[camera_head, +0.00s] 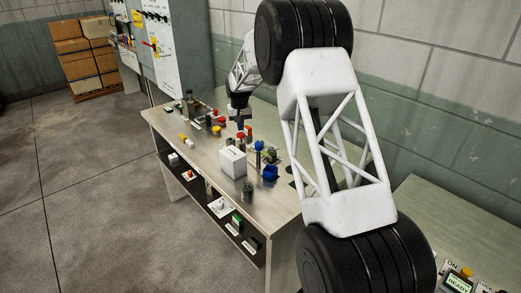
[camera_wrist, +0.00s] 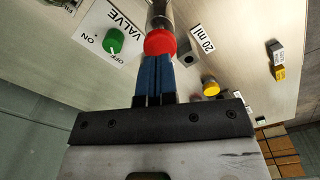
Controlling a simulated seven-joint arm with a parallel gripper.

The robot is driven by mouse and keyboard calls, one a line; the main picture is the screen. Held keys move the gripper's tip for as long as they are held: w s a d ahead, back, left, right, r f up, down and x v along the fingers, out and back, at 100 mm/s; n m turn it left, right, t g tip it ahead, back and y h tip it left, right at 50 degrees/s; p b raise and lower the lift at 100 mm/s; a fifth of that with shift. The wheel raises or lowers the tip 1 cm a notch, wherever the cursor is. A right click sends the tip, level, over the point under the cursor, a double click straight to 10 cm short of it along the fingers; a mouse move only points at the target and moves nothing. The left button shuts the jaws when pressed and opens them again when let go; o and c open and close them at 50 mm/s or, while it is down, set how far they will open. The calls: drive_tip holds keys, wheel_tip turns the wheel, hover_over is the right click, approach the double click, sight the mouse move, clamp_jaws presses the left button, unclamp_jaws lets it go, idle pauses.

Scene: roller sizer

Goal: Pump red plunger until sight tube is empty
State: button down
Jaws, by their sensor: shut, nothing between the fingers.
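In the wrist view, the red plunger (camera_wrist: 160,43) is a round red knob on a metal shaft or cylinder, beside a "20 ml" label. My gripper (camera_wrist: 154,58) has its blue fingers shut together with nothing between them. The fingertips are right at the red knob and overlap its edge; I cannot tell whether they touch it. In the head view, my gripper (camera_head: 240,118) is small and dark above the workbench, close to red knobs. I cannot make out the sight tube or its level in either view.
A green valve knob (camera_wrist: 113,40) marked ON and OFF is left of the plunger. A yellow knob (camera_wrist: 211,88) is to the right. The workbench (camera_head: 170,128) carries several small controls, a white box (camera_head: 232,161) and a blue part (camera_head: 270,172). A wall stands behind.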

sight(241, 134)
drive_tip(key=shift+f, duration=2.05)
drive_tip(key=shift+r, duration=2.1)
drive_tip(key=shift+r, duration=0.2)
drive_tip(key=shift+r, duration=2.3)
drive_tip(key=shift+r, duration=0.1)
